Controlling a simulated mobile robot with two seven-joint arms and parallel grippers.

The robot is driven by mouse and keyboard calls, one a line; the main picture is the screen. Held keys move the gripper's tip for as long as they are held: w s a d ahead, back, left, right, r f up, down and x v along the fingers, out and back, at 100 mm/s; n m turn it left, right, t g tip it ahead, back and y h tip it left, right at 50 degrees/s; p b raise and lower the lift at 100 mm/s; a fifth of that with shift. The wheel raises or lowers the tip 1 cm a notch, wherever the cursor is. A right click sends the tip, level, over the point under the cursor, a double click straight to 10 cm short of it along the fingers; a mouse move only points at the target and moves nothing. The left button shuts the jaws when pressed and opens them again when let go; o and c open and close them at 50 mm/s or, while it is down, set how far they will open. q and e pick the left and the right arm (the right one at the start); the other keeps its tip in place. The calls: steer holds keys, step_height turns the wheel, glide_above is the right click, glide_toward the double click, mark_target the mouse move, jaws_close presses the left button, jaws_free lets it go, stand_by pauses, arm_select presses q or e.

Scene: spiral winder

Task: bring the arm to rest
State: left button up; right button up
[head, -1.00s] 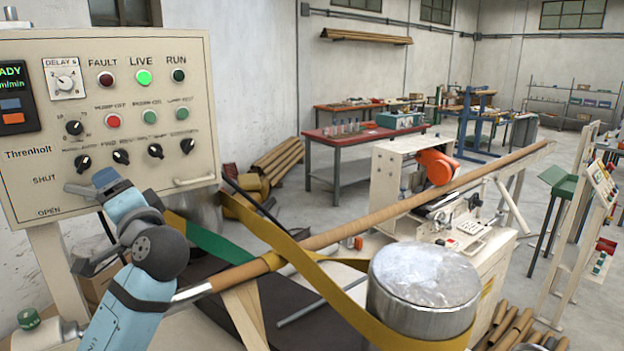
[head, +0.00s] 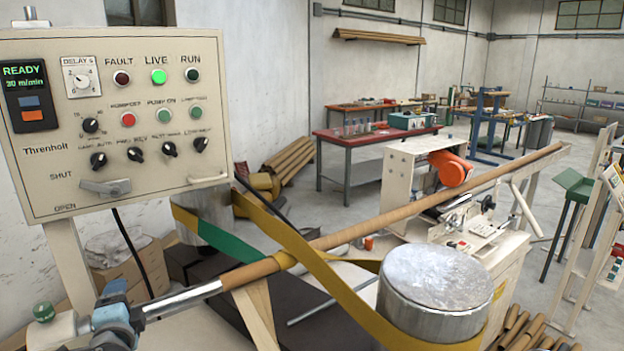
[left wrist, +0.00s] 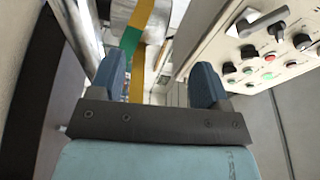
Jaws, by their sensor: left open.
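My left gripper (head: 116,301) is low at the left of the head view, below the control panel (head: 120,130) and in front of the bare metal end of the mandrel. In the left wrist view its two blue fingers (left wrist: 158,85) stand wide apart with nothing between them. The panel's grey lever (head: 106,187) sits between the SHUT and OPEN marks, and the gripper is clear of it. The panel screen reads READY, 30 m/min, and the LIVE lamp (head: 158,77) glows green. My right gripper is not seen.
A brown tube (head: 420,207) lies along the mandrel (head: 183,300). A yellow belt (head: 310,258) wraps it and runs round a metal drum (head: 434,285). A green-topped knob (head: 43,311) stands at the lower left, near my arm. Floor at centre back is open.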

arm_select(q)
steer(key=s+d+f+g+h, duration=0.25)
steer(key=s+f, duration=0.25)
steer(key=f, duration=0.4)
steer(key=s+d+f+g+h, duration=0.1)
steer(key=s+f+h, duration=0.3)
steer(key=f, duration=0.5)
steer(key=s+d+f+n+g+h, duration=0.2)
steer(key=s+f, duration=0.5)
steer(key=s, duration=0.3)
steer(key=s+d+f+n+g+h, duration=0.1)
steer(key=s+d+f+n+h, duration=0.1)
steer(key=s+f, duration=0.6)
steer(key=d+r+n+t+p, duration=0.1)
steer(key=d+r+n, duration=0.4)
steer(key=d, duration=0.8)
steer(key=shift+s+r+p, duration=0.15)
steer(key=shift+s+p, duration=0.05)
steer(key=shift+p, duration=0.45)
